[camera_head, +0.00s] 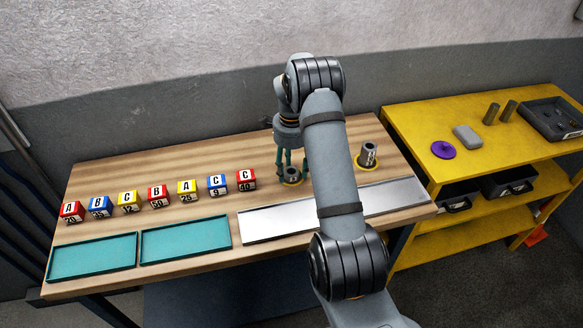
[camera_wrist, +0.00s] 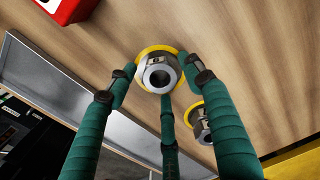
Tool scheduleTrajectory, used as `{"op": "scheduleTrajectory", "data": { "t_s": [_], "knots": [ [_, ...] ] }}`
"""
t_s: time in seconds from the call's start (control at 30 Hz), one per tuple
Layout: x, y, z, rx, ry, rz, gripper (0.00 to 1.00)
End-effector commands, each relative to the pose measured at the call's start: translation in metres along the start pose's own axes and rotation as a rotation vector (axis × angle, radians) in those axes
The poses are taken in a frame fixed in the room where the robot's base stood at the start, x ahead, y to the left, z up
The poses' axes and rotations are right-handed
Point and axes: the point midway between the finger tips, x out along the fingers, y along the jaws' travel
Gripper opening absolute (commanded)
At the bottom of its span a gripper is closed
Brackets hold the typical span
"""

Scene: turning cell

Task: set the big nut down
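A grey metal nut with a round bore (camera_head: 291,174) stands upright at a yellow ring (camera_head: 292,183) on the wooden bench; I take it to be the big nut. In the wrist view the nut (camera_wrist: 158,74) faces me, with the yellow ring (camera_wrist: 141,54) showing around it. My gripper (camera_head: 292,168) has its green fingers spread around the nut, and they look apart from its sides. A taller grey labelled piece (camera_head: 368,154) stands at another yellow ring to the right; it also shows in the wrist view (camera_wrist: 201,124). Any finger contact on the near side is unclear.
Several lettered cubes (camera_head: 158,195) stand in a row to the left. Two teal trays (camera_head: 92,257) and a long metal plate (camera_head: 275,224) lie along the front. The yellow shelf unit (camera_head: 420,120) is at the right. Bare wood lies behind the cubes.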

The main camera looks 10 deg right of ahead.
Motion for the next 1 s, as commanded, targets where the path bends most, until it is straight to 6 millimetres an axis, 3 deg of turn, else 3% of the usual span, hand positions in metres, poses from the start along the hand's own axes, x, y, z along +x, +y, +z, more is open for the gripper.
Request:
{"op": "scheduleTrajectory", "data": {
  "t_s": [0.43,0.8,1.0],
  "knots": [
    [-0.011,-0.001,0.000,0.001,0.000,-0.003,0.54],
    [-0.088,-0.001,0.000,0.000,0.000,-0.005,0.54],
    [-0.116,-0.001,0.000,0.000,0.000,-0.001,0.54]
  ]
}}
